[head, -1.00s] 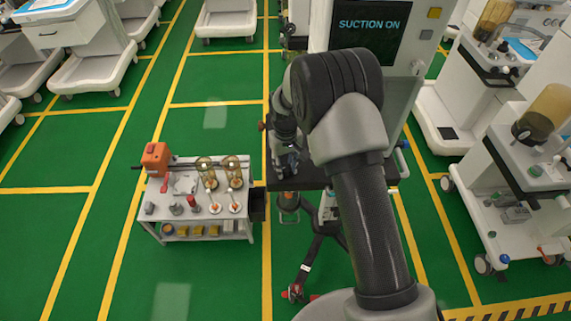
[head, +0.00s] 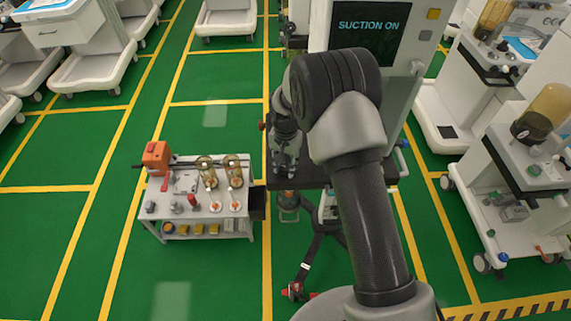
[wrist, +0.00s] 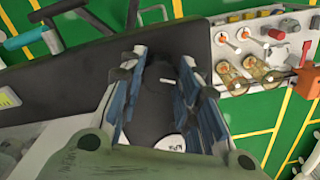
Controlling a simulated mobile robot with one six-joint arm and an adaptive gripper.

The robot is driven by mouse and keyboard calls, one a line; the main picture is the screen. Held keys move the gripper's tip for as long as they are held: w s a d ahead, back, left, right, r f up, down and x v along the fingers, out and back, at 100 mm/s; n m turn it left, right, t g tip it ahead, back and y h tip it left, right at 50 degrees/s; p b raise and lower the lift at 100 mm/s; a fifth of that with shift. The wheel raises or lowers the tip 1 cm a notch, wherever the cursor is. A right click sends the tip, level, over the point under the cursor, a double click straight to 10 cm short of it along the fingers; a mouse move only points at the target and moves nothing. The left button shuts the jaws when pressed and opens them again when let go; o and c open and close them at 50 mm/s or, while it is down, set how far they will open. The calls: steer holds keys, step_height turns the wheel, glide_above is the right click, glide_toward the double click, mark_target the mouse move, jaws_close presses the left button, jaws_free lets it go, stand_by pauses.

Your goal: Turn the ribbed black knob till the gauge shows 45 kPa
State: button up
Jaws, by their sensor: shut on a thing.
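In the wrist view my gripper (wrist: 162,72) has its two blue-lined fingers on either side of the black knob (wrist: 165,88), which bears a short white mark. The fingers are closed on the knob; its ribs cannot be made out. Part of a white gauge face (wrist: 171,143) with lettering shows below the knob, between the fingers. Its needle and reading are hidden or too small to tell. In the head view my gripper (head: 284,166) points down at the dark shelf (head: 318,176) of the suction machine, and the knob is hidden there.
The machine's screen (head: 370,26) reads SUCTION ON. A white cart (head: 163,222) with amber jars, an orange device (head: 155,157) and small parts stands left of the shelf. More carts stand at the right.

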mark_target(285, 167)
steer(key=shift+m, duration=0.5)
steer(key=o, duration=1.1)
steer(key=shift+r, duration=0.15)
step_height(285, 167, up, 12)
steer(key=shift+f, duration=0.1)
